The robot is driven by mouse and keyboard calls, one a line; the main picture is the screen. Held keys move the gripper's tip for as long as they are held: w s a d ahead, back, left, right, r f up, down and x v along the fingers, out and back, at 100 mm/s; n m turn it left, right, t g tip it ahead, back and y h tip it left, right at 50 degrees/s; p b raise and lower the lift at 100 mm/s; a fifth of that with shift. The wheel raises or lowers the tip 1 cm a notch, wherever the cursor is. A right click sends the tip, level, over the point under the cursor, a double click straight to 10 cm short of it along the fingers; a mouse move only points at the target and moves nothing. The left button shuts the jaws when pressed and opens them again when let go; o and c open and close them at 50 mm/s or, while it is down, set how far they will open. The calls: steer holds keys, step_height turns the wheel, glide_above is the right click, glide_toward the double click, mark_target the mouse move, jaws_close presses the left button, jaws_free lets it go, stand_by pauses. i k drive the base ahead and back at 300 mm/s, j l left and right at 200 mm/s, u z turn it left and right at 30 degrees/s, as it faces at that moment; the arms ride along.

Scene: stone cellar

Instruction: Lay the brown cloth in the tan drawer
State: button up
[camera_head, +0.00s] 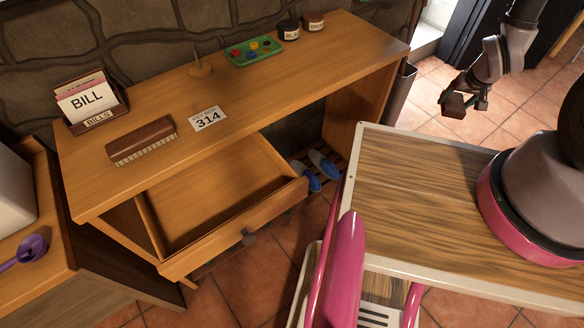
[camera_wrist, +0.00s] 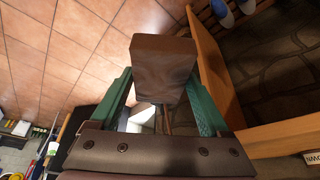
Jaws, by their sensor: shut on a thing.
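The tan drawer (camera_head: 232,240) is pulled out from the wooden desk in the head view. My gripper (camera_head: 466,99) is at the upper right of the head view, above the tiled floor and well apart from the drawer. It is shut on the brown cloth (camera_head: 452,105), which looks like a small folded block. In the wrist view the cloth (camera_wrist: 163,62) sits between the green fingers of my gripper (camera_wrist: 162,95). The fingers hide part of its sides.
Blue slippers (camera_head: 322,164) lie beneath. Tiled floor (camera_head: 430,85) lies right of the desk.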

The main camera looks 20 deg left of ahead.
mark_target(221, 200)
steer(key=k+j, duration=0.3)
steer(key=k, duration=0.2)
steer(key=k+j, duration=0.3)
steer(key=k, duration=0.25)
steer(key=k+j, duration=0.3)
steer(key=k, duration=0.2)
steer(key=k+j, duration=0.25)
steer(key=i+j, duration=0.2)
steer(key=i, duration=0.1)
